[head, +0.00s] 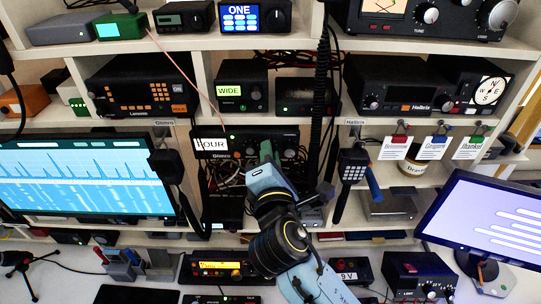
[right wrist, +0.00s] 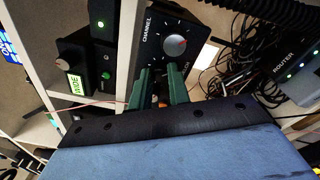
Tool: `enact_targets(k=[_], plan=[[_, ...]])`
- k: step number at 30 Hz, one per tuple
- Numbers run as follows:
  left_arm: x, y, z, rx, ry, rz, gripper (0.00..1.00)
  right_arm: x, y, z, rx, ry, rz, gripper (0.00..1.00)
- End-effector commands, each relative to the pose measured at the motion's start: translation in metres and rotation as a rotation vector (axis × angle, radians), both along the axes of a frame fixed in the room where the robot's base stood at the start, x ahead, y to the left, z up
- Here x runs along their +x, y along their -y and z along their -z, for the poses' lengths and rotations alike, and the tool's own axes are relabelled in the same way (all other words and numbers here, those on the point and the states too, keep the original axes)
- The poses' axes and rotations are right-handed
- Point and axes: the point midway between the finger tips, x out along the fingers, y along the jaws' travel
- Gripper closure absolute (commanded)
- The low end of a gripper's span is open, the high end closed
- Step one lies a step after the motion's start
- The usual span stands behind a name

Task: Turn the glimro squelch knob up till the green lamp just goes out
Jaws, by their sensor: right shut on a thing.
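My right gripper (head: 266,152) reaches up to the radio's front. In the right wrist view its green fingers (right wrist: 161,84) are against the panel beside the CHANNEL knob, shut on a knob that they mostly hide; it appears to be the squelch knob. My left gripper is not in view.
Above sit the WIDE radio (head: 241,90) and a black box (head: 300,95) whose green light shows in the right wrist view (right wrist: 101,24). A coiled black cord (head: 320,80) hangs right of my gripper. A handset (head: 352,168) and monitors (head: 82,176) (head: 490,222) flank it.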

Motion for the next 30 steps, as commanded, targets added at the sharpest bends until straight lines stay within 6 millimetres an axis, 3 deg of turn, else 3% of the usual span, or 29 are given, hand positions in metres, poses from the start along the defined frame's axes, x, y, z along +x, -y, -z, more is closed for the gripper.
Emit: enact_targets(k=[6,15,16,20,30], plan=[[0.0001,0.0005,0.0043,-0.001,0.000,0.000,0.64,-0.0002,-0.0001,0.0011,0.170,0.000,0.001,1.00],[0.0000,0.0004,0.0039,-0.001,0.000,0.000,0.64,-0.0001,0.0001,0.0003,0.184,0.000,0.001,1.00],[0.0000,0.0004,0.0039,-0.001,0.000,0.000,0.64,-0.0001,0.0001,0.0004,0.184,0.000,0.001,0.79],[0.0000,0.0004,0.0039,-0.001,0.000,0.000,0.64,-0.0001,0.0001,0.0003,0.183,0.000,0.001,0.62],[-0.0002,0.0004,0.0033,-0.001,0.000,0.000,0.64,-0.0023,0.0000,0.0004,0.182,0.000,0.000,0.60]])
